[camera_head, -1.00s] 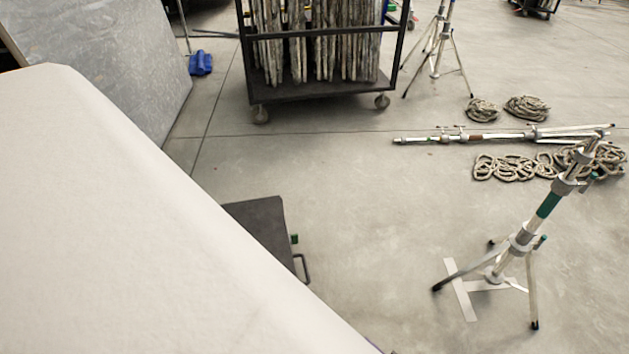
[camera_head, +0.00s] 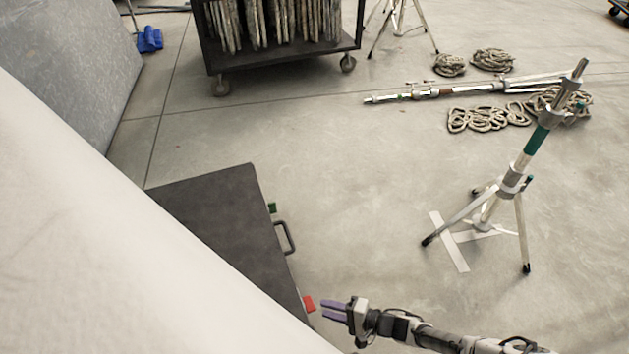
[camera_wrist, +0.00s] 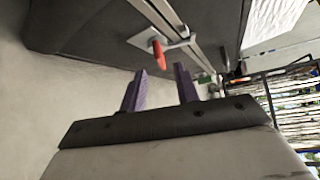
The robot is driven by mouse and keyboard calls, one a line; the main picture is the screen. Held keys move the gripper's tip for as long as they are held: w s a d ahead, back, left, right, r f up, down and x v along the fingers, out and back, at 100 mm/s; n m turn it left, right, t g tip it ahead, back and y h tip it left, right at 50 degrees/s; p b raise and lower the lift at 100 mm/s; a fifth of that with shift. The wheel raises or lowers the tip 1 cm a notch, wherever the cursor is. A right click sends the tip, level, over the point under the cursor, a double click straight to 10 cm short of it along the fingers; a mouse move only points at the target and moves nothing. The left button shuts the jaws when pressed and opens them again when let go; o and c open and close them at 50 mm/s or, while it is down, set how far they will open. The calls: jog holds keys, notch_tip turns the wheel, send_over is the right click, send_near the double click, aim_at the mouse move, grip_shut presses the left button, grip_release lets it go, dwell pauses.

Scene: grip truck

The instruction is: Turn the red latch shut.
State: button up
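The red latch (camera_head: 309,303) sits on the front edge of a dark case (camera_head: 215,210), near the case's lower corner. In the wrist view the red latch (camera_wrist: 158,54) shows as a short red lever by a metal plate on the case's side, and it points out from the case. My gripper (camera_head: 322,311) is just right of the red latch, its purple fingers pointing at it. In the wrist view my gripper (camera_wrist: 160,72) has its fingers apart with nothing between them. The red latch appears beyond the tips, and I see no contact.
A green latch (camera_head: 272,208) and a handle (camera_head: 285,237) are farther along the same edge. A large pale surface (camera_head: 130,250) covers part of the case at left. A tripod stand (camera_head: 500,195) is at right. Bare floor lies between it and the case.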

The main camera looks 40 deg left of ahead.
jog(key=shift+b+x, duration=0.35)
jog(key=shift+x, duration=2.35)
grip_shut()
